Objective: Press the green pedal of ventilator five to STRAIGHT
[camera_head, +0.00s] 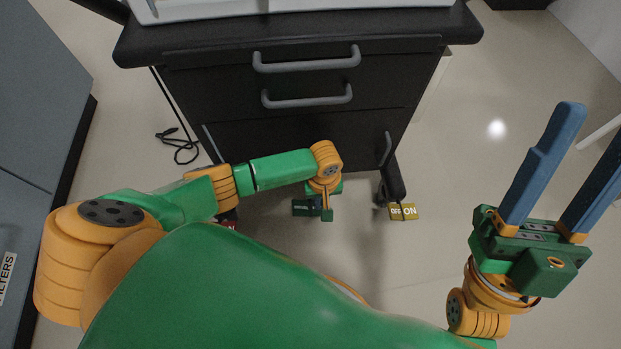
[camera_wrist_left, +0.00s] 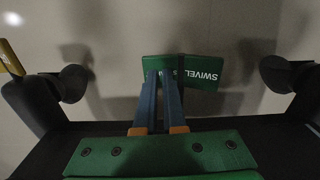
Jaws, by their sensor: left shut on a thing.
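The green pedal (camera_wrist_left: 203,72) shows in the left wrist view as a two-faced block. One face reads SWIVEL; the label on the other face is hidden by my fingers. In the head view the pedal (camera_head: 304,207) is dark green, low in front of the black cart. My left gripper (camera_wrist_left: 164,78) has its two blue fingers together, with the tips at the face beside SWIVEL. Its hand points down over the pedal in the head view, and its fingers are hidden there. My right gripper (camera_head: 568,165) is open and empty, away to the right. No ventilator number is readable.
The black cart (camera_head: 285,125) has drawers with grey handles. A yellow OFF/ON pedal (camera_head: 404,212) sits right of the green one, and a red pedal (camera_head: 230,223) is partly hidden at left. Casters flank the pedals. A cable (camera_head: 178,148) lies on the floor. A grey cabinet stands left.

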